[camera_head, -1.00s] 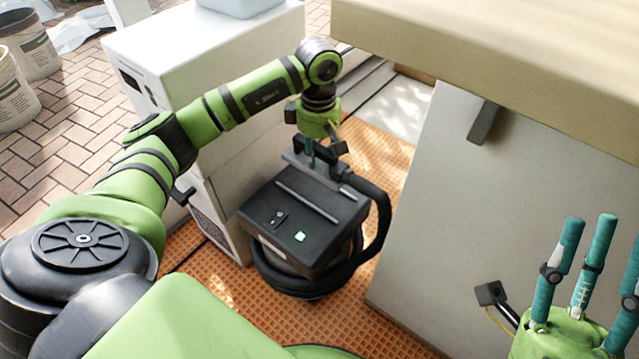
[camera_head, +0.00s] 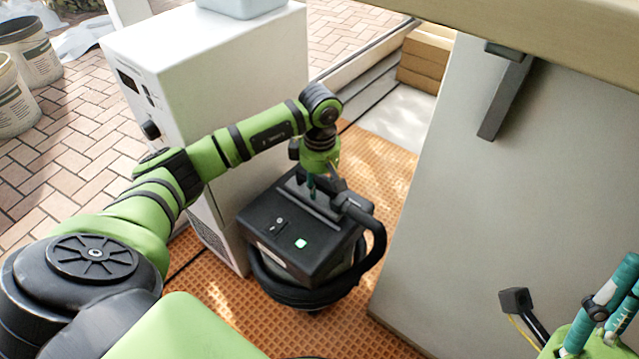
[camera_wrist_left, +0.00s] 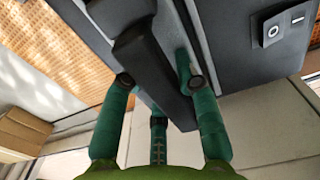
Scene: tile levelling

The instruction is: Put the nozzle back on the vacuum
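The vacuum (camera_head: 290,250) is a black box-topped unit with a green light, standing on the orange mat. The grey nozzle (camera_head: 318,204) is a flat bar at the top rear of the vacuum, joined to the black hose (camera_head: 376,245) on the right. My left gripper (camera_head: 312,184) reaches down from above with its fingers around the nozzle. My right gripper (camera_head: 612,300) is empty, fingers spread, cut by the right edge.
A white cabinet (camera_head: 215,75) stands left of the vacuum, close to my left arm. A bench with a pale top (camera_head: 560,28) and grey side panel (camera_head: 510,200) is on the right. Buckets (camera_head: 28,50) stand far left. Orange mat (camera_head: 225,310) is open in front.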

